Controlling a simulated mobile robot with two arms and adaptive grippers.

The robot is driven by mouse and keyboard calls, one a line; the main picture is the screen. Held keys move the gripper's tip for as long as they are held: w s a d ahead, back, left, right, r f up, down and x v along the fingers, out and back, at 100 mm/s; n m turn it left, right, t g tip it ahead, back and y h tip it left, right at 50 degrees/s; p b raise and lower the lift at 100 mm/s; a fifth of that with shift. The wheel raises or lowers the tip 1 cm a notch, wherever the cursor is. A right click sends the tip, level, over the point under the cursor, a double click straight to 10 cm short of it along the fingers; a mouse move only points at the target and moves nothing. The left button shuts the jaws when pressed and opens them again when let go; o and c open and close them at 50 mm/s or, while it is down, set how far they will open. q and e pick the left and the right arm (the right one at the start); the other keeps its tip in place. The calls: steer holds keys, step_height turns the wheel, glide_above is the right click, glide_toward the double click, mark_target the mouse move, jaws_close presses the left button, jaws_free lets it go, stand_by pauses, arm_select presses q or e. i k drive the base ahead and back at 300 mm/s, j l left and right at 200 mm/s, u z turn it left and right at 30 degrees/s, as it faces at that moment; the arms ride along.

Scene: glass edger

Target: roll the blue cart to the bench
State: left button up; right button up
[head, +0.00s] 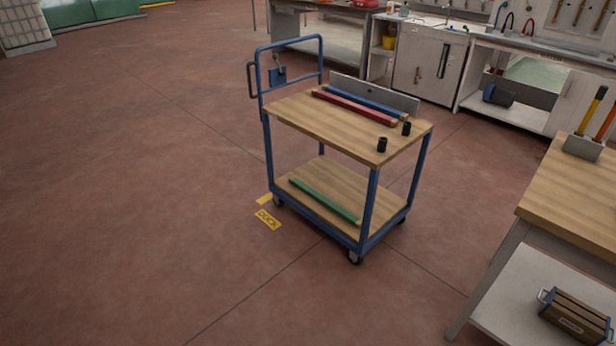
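The blue cart (369,206) stands upright on the floor in the middle of the head view. It has a blue frame, a wooden top deck, a wooden lower deck and a push handle (290,62) at its left end. Red and blue bars, a grey plate and two small black cylinders are on the top deck. A green bar (325,200) lies on the lower deck. A wooden-topped bench (570,195) stands at the right edge, apart from the cart, with floor between them. Another bench with a sink (450,35) runs along the back. Neither gripper is in view.
The floor left and front of the cart is clear.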

mark_target(372, 144)
steer(key=i+j+z, duration=0.15)
steer(key=i, duration=0.4)
steer(key=i+j+z, duration=0.1)
steer(key=i+j, duration=0.25)
steer(key=i, duration=0.2)
steer(key=i+j+z, duration=0.15)
steer(key=i+j, duration=0.2)
steer(key=i, duration=0.2)
steer(key=i+j+z, duration=0.1)
steer(key=i+j, duration=0.3)
steer(key=i, duration=0.15)
